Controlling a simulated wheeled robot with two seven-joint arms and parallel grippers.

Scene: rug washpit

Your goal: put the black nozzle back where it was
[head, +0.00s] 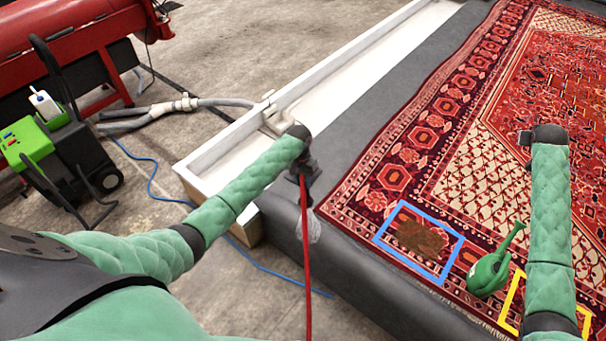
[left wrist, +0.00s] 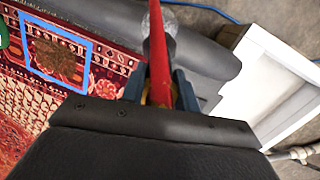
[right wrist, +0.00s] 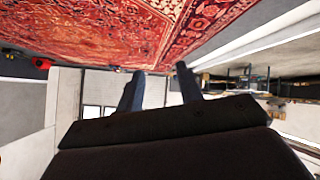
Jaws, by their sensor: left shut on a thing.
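My left gripper (head: 305,168) is shut on a long red tube (head: 307,260), over the dark padded edge of the pit. In the left wrist view the red tube (left wrist: 158,55) runs between the fingers (left wrist: 160,88). A pale, see-through piece (head: 314,228) shows beside the tube, and also past it in the left wrist view (left wrist: 152,20). I cannot make out a separate black nozzle; it may be hidden at the gripper. My right gripper (right wrist: 158,88) is open and empty, over the rug on the right.
A black-green machine (head: 88,155) with hoses stands at left.

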